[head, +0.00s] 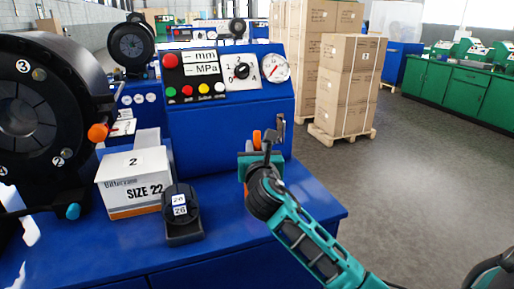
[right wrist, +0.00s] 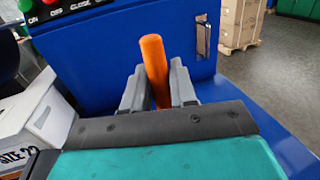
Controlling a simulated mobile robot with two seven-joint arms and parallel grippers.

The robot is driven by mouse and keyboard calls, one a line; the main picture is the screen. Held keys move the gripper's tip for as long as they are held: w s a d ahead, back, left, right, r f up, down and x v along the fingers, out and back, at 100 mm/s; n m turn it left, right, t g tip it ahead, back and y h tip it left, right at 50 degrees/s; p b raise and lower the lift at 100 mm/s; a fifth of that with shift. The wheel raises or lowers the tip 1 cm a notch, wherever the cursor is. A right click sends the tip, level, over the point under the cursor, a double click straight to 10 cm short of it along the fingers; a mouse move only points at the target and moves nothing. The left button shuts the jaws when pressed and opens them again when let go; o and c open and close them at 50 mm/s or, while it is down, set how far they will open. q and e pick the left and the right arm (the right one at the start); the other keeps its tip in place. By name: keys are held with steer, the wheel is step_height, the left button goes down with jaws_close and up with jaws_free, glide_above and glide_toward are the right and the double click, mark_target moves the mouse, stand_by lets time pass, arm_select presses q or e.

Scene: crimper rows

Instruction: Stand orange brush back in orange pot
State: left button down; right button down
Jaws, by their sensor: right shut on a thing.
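My right gripper (head: 262,150) is at the right part of the blue bench, in front of the blue control cabinet. In the right wrist view its two grey fingers (right wrist: 158,90) are shut on an upright, slightly tilted orange rod, which looks like the handle of the orange brush (right wrist: 154,60). A small piece of the orange brush (head: 257,139) shows above the gripper in the head view. Its lower end is hidden by the gripper. My left gripper is not in view.
A white SIZE 22 box (head: 135,185) and a dark block with number labels (head: 181,212) stand left of my right arm. A black crimper head (head: 40,110) with orange and blue knobs is at far left. The cabinet (head: 225,120) stands close behind.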

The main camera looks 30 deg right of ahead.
steer(key=shift+f+b, duration=0.5)
steer(key=shift+f, duration=0.5)
steer(key=c, duration=0.8)
jaws_free()
steer(key=v, duration=1.3)
steer(key=shift+p, duration=0.3)
steer(key=shift+w, duration=0.1)
